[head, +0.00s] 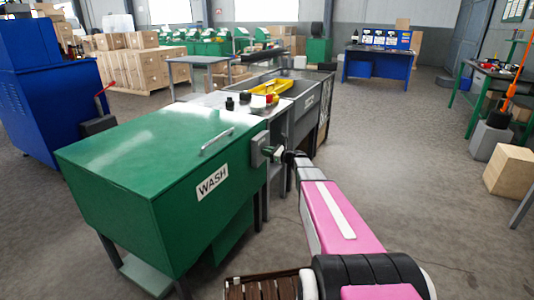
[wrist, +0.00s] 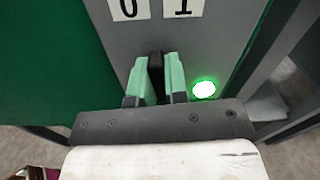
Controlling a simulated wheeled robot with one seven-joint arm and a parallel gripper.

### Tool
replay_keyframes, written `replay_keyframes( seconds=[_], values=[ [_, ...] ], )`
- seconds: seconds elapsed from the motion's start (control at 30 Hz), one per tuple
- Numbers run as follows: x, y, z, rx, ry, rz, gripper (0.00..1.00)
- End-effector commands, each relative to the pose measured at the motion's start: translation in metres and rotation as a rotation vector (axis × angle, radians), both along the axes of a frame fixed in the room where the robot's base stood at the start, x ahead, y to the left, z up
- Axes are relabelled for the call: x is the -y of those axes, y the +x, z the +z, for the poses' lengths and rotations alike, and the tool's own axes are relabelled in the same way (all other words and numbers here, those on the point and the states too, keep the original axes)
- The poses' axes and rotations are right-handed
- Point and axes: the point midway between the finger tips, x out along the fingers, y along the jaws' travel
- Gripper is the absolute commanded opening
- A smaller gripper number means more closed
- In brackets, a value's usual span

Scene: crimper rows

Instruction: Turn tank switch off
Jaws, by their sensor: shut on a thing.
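The green wash tank (head: 130,160) has a closed lid and a "WASH" label on its front. A grey switch box (head: 257,152) is fixed on its right end. In the wrist view the grey switch plate (wrist: 225,25) carries the labels "0" on the left and "1" on the right. A green lamp (wrist: 203,89) on it is lit. My gripper (head: 280,154) is at the box, its pale green fingers (wrist: 155,82) shut on the black switch knob (wrist: 155,62). The knob stands about upright in the picture, below and between the labels. The fingers hide part of it.
A grey sink bench (head: 285,92) with a yellow tray (head: 272,88) stands just behind the tank. A blue cabinet (head: 40,90) is at the left. A wooden crate (head: 510,170) stands at the right. The floor (head: 400,150) right of my arm is clear.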

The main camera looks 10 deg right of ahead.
Motion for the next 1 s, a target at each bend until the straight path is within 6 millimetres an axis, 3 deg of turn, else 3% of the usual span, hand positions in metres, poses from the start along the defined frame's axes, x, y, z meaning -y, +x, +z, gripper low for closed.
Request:
replay_keyframes(
  seconds=[0.5, 1.0],
  values=[
    [-0.0002, -0.0011, -0.0008, 0.279, -0.205, 0.0, 0.0],
    [-0.0001, -0.0014, -0.001, 0.335, -0.246, 0.0, 0.0]
  ],
)
